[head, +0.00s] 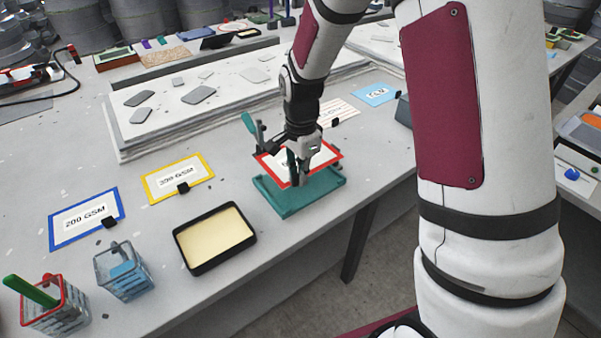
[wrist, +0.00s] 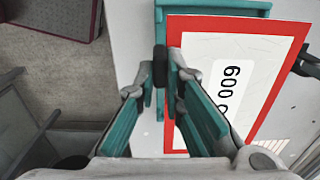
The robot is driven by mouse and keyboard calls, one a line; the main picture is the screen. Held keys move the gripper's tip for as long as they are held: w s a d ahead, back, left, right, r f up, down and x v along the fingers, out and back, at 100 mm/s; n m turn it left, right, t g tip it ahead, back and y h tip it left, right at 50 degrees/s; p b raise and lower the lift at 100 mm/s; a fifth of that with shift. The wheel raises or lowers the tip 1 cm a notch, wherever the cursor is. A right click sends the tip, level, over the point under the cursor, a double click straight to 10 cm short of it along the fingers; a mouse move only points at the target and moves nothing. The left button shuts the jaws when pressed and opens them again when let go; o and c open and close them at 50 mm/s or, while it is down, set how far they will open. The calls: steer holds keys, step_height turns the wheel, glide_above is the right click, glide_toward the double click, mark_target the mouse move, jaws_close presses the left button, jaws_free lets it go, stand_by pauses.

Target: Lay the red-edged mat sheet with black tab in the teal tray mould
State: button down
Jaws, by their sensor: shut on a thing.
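The red-edged mat sheet (head: 328,156) is white with a red border and hangs over the teal tray mould (head: 290,206). In the wrist view the sheet (wrist: 285,32) shows part of its printed number, and its black tab (wrist: 160,68) sits between my fingertips. My gripper (head: 297,178) is shut on that tab at the sheet's edge. The tray's teal rim (wrist: 215,6) shows past the sheet in the wrist view. The sheet appears above the tray, not flat inside it, and hides most of the tray's inside.
A black tray with cream contents (head: 214,240) stands left of the teal tray. Yellow-edged (head: 178,179) and blue-edged (head: 86,218) sheets lie farther left. A red-striped sheet (head: 340,112) and a light-blue sheet (head: 375,95) lie behind. Wire baskets stand at the front left. The table edge is close.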

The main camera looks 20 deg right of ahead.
steer(key=b, duration=0.3)
glide_above(300, 205)
steer(key=shift+s+f, duration=0.1)
steer(key=shift+f, duration=3.3)
steer(key=shift+f, duration=0.95)
steer(key=c, duration=1.6)
jaws_free()
steer(key=shift+r, duration=0.15)
step_height(300, 205, up, 11)
steer(key=shift+f, duration=0.15)
steer(key=shift+s+r, duration=0.1)
steer(key=shift+r, duration=0.45)
